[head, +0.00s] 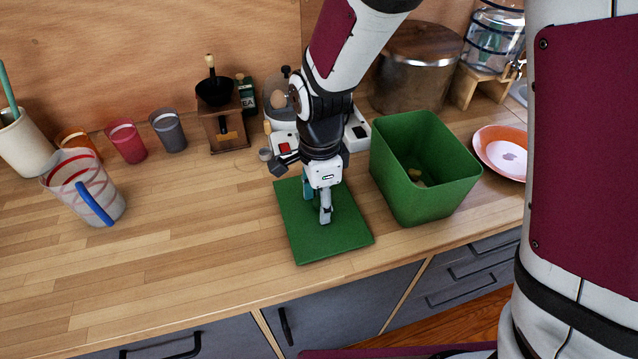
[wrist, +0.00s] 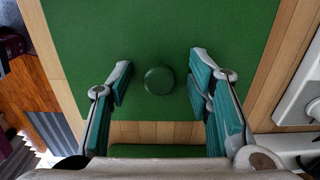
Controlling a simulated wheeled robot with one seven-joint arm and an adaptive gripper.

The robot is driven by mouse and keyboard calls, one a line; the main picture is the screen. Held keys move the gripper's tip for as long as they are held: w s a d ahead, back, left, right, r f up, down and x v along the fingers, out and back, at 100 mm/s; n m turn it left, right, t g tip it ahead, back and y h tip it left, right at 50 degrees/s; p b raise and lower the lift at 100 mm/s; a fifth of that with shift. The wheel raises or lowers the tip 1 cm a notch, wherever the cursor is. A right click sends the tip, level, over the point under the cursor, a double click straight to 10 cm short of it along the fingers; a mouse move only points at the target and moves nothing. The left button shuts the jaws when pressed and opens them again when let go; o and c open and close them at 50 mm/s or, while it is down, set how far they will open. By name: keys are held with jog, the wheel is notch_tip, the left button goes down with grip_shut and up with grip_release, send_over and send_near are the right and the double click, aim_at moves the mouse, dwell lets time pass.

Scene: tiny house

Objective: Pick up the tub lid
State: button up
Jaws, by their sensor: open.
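The tub lid (head: 340,243) is a flat green square lying on the wooden counter. In the wrist view the lid (wrist: 160,25) fills the upper middle, with a round green knob (wrist: 159,81) on it. My gripper (head: 318,208) points down over the lid in the head view and hides the knob there. In the wrist view my gripper (wrist: 161,74) is open, with one teal-padded finger on each side of the knob and gaps on both sides. I cannot tell how far the fingertips are above the lid.
The open green tub (head: 425,190) stands close to the lid's right, with something small inside. An orange plate (head: 500,150) lies farther right. A kitchen scale (head: 357,132) and coffee grinder (head: 225,130) stand behind. A striped pitcher (head: 85,190) and cups are left. The front-left counter is clear.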

grip_shut()
jog(key=shift+r, duration=0.1)
